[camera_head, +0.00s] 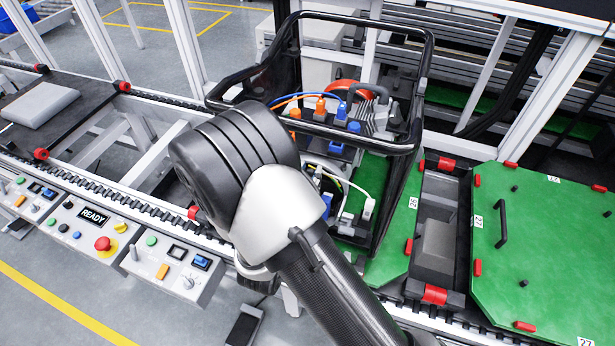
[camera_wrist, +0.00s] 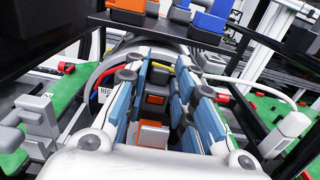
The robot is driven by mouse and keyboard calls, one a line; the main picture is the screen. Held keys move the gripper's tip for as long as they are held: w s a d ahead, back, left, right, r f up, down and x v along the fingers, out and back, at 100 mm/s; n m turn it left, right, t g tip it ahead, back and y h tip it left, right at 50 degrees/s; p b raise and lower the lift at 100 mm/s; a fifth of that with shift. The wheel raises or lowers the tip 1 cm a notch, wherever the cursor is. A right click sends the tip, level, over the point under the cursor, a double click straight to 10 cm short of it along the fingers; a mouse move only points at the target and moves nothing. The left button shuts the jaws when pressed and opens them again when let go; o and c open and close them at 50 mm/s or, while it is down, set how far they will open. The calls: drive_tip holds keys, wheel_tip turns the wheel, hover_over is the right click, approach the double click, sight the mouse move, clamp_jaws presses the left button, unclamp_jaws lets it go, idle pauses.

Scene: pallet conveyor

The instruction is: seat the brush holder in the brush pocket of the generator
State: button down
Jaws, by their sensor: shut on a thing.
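The generator (camera_head: 432,45) is a black tubular frame with wiring, orange and blue connectors and a red round part inside; it stands on a green pallet. Its orange and blue connectors show at the top of the wrist view (camera_wrist: 209,22). My gripper (camera_wrist: 162,76) reaches into the frame, its blue-padded fingers on both sides of a dark block with orange faces. It is shut on this block, which looks like the brush holder (camera_wrist: 153,99). In the head view my arm hides the gripper and the block. I cannot make out the brush pocket; fingers and block cover that area.
A white cable (camera_wrist: 262,88) and the dark frame bars (camera_wrist: 275,42) run close to the fingers. A control panel (camera_head: 95,215) lines the conveyor's front left. Another green pallet (camera_head: 545,250) with a black handle lies at the right. A grey block (camera_head: 40,104) rests at the far left.

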idle(0.3)
drive_tip(key=c, duration=1.3)
unclamp_jaws()
drive_tip(key=v, duration=1.2)
